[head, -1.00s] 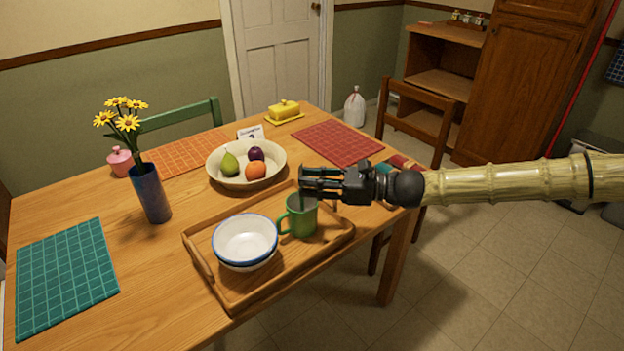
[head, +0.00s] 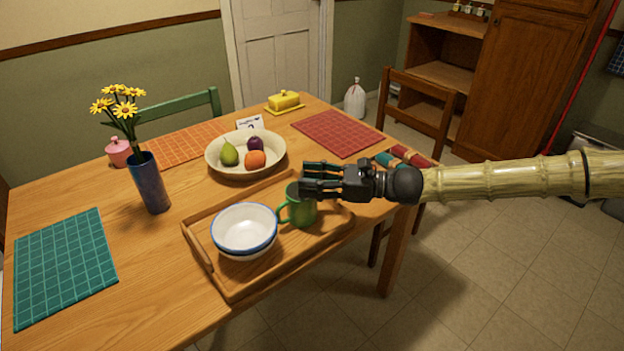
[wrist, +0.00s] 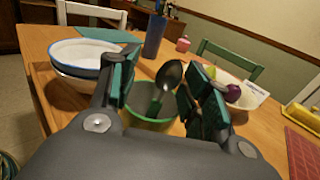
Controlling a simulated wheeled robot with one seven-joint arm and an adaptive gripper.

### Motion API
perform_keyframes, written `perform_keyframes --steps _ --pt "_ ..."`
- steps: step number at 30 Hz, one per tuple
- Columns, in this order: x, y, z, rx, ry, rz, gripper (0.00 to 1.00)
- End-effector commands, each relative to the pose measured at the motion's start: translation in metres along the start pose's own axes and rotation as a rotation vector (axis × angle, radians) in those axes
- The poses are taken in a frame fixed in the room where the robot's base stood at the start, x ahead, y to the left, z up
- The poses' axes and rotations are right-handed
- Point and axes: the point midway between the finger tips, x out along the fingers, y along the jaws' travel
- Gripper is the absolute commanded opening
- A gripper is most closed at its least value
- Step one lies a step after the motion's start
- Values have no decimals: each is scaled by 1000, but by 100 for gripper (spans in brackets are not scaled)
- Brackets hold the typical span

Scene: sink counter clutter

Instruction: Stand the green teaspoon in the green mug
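The green mug (head: 303,211) stands upright on the wooden tray, right of the white bowls. In the wrist view the mug (wrist: 135,121) lies just beyond my fingers. The green teaspoon (wrist: 170,75) stands in it with its dark metal bowl up and its green handle down inside the mug, leaning slightly. The lower end of the handle is hidden. My gripper (head: 308,181) is over the mug's rim; in the wrist view its fingers (wrist: 161,88) are apart, on either side of the spoon, with gaps showing. The spoon is hard to make out in the head view.
Blue-rimmed bowls (head: 244,230) sit on the tray (head: 203,250) close to the mug's handle. A fruit bowl (head: 225,170) stands behind the tray. A blue vase with yellow flowers (head: 149,183) is at left. Rolled cloths (head: 410,156) lie behind my gripper.

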Motion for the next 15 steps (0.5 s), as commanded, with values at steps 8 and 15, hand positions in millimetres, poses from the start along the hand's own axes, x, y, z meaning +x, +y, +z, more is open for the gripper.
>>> perform_keyframes --steps 8,15 --pt "-1 0 0 0 0 0 48" --pt "-26 -1 1 -2 0 -3 48"
